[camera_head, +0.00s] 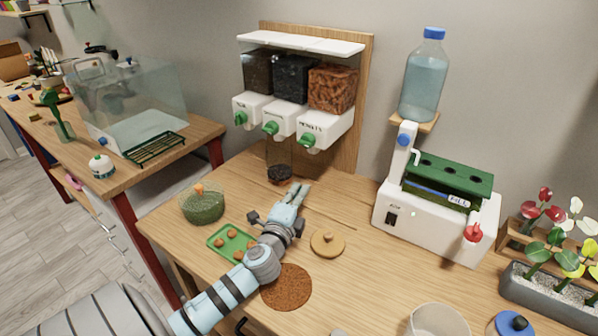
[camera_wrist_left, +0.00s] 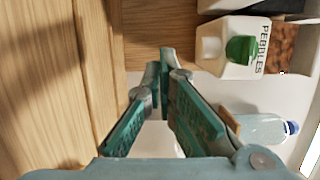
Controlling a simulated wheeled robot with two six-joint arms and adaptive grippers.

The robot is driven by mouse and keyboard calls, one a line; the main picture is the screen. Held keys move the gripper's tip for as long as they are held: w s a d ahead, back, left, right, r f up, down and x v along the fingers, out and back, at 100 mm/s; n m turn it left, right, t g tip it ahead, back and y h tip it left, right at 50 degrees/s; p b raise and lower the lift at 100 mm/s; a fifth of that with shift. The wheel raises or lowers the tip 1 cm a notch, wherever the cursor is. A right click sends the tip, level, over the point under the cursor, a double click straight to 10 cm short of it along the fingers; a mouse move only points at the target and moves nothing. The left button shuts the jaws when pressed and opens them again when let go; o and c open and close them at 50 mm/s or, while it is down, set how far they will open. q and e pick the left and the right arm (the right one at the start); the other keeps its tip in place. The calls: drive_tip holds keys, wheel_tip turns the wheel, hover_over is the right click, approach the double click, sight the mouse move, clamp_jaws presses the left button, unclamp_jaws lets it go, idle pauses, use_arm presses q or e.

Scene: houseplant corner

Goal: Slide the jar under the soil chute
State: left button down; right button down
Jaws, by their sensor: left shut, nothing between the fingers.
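The clear glass jar (camera_head: 279,172) stands on the table below the dispenser, with dark material in its bottom. It is roughly below the middle chute (camera_head: 279,122). The leftmost chute (camera_head: 245,108), under a dark brown bin, appears to be the soil chute; its label is too small to read surely. My left gripper (camera_head: 300,190) is shut and empty, low over the table just right of the jar; I cannot tell if it touches. In the left wrist view its fingertips (camera_wrist_left: 165,55) meet near the pebbles chute (camera_wrist_left: 240,48). I cannot make out the jar there.
A moss bowl (camera_head: 203,205), green tray (camera_head: 231,243), cork lid (camera_head: 327,242) and brown round mat (camera_head: 286,287) surround my left arm. A white machine (camera_head: 430,225) and water bottle (camera_head: 424,80) stand right. A clear glass vessel (camera_head: 437,322) is in front.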

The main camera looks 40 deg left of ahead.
sight(292, 168)
use_arm(q)
drive_tip(key=x, duration=0.9)
drive_tip(key=shift+s+a+b, duration=0.15)
drive_tip(key=shift+a+b, duration=0.1)
drive_tip(key=shift+b, duration=0.05)
drive_tip(key=a, duration=0.2)
drive_tip(key=shift+s+a, duration=0.5)
drive_tip(key=shift+a, duration=0.35)
use_arm(e)
drive_tip(key=shift+w+d+f, duration=0.15)
drive_tip(key=shift+w+f, duration=0.25)
use_arm(q)
drive_tip(key=shift+w, duration=0.1)
